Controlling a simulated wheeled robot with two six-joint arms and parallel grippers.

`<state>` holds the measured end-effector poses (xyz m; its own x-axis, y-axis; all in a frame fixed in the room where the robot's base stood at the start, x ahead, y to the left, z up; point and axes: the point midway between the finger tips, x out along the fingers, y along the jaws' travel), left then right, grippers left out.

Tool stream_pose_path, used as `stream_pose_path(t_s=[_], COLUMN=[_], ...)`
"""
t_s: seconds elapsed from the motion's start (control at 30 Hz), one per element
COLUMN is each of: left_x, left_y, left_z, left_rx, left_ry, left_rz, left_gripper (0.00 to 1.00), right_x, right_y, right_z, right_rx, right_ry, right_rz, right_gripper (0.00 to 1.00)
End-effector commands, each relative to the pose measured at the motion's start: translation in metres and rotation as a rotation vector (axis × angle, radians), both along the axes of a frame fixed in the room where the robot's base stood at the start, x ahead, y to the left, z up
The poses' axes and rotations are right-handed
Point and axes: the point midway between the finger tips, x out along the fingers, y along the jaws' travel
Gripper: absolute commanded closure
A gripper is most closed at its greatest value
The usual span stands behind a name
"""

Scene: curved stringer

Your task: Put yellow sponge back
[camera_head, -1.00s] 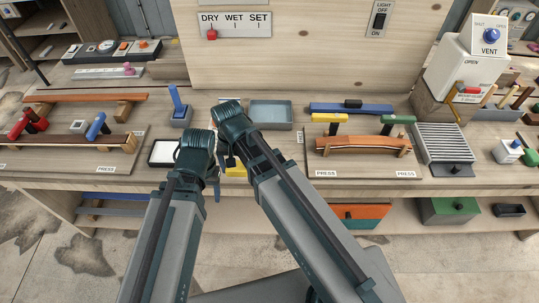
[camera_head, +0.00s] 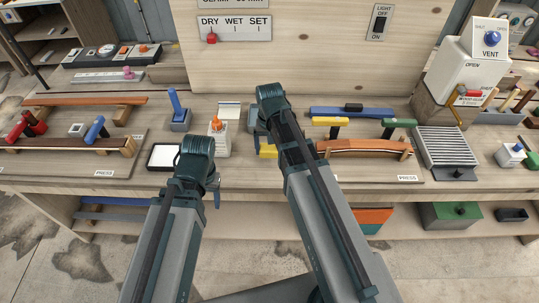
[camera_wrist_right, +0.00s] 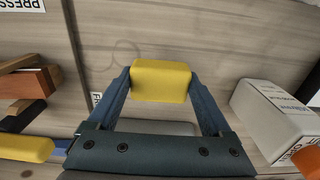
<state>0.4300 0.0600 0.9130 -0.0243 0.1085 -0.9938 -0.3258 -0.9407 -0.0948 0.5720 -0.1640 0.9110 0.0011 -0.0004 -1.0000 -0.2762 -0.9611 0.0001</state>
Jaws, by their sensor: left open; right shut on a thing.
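The yellow sponge (camera_head: 267,151) is a small block, partly hidden by my right arm in the head view. It also shows in the right wrist view (camera_wrist_right: 160,80), squeezed between both fingertips of my right gripper (camera_wrist_right: 160,88). I cannot tell its exact height above the bench. In the head view the right gripper (camera_head: 263,132) is mostly hidden behind its own wrist. My left gripper (camera_head: 215,190) is open, left of the sponge and near the bench front; its fingers are mostly hidden by the wrist. A blue-grey tray (camera_head: 252,116) is largely covered by my right arm.
A curved wooden piece (camera_head: 362,147) with yellow and green clamps stands on a board to the right.

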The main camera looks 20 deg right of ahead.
Motion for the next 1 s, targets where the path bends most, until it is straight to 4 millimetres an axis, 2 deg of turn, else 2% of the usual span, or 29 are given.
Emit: stream_pose_path(t_s=[0.1,0.23,0.7,0.73,0.8,1.0], left_x=[0.0,0.0,0.0,0.0,0.0,0.0], left_y=[0.0,0.0,0.0,0.0,0.0,0.0], left_z=[-0.022,-0.036,-0.04,-0.038,-0.038,-0.038], left_rx=[0.0,0.0,0.0,0.0,0.0,0.0], left_ry=[0.0,0.0,0.0,0.0,0.0,0.0], left_rz=[0.0,0.0,0.0,0.0,0.0,0.0], left_gripper=[0.39,0.39,0.39,0.39,0.39,0.39], right_x=[0.0,0.0,0.0,0.0,0.0,0.0], right_y=[0.0,0.0,0.0,0.0,0.0,0.0], right_z=[-0.021,-0.036,-0.04,-0.038,-0.038,-0.038], right_rx=[-0.001,-0.001,-0.002,-0.002,-0.002,-0.002], right_ry=[-0.001,-0.001,-0.001,-0.001,-0.001,-0.001], right_rz=[0.0,-0.001,-0.001,-0.001,-0.001,-0.001], right_gripper=[0.61,0.61,0.61,0.11,0.0,0.0])
